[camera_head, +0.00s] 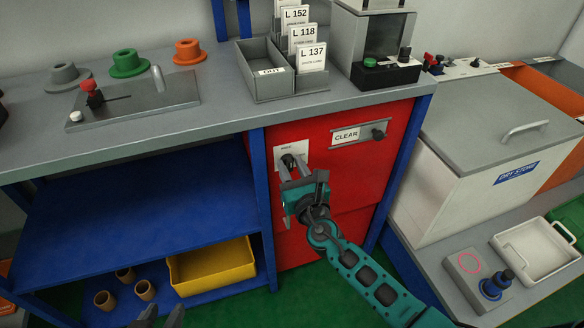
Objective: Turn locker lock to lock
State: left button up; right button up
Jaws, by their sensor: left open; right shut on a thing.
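The red locker (341,183) stands under the right part of the grey bench. Its lock (291,151) is a small dark knob on a white plate at the upper left of the red front. My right gripper (291,164) reaches up from the lower right and is shut on the lock knob. Its fingers partly cover the knob and plate, so the knob's angle is hard to tell. My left gripper (158,318) shows only its dark fingertips at the bottom edge; they are apart and empty.
A CLEAR label (346,136) and another dark knob (378,134) are right of the lock. The blue shelf (140,220) with a yellow bin (212,267) and several brown cups is at left. A white box (470,165) stands at right.

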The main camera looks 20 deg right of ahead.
jog(key=m+b, duration=0.3)
jog(key=m, duration=0.2)
jog(key=shift+d+f+m, duration=0.1)
jog(key=shift+f+m, duration=0.05)
jog(key=shift+m, duration=0.15)
jog(key=m+b, duration=0.2)
jog(key=m, duration=0.4)
jog(key=shift+b, duration=0.3)
jog(key=m, duration=0.4)
jog(key=shift+b, duration=0.4)
jog(key=shift+m, duration=1.2)
jog(key=o, duration=0.7)
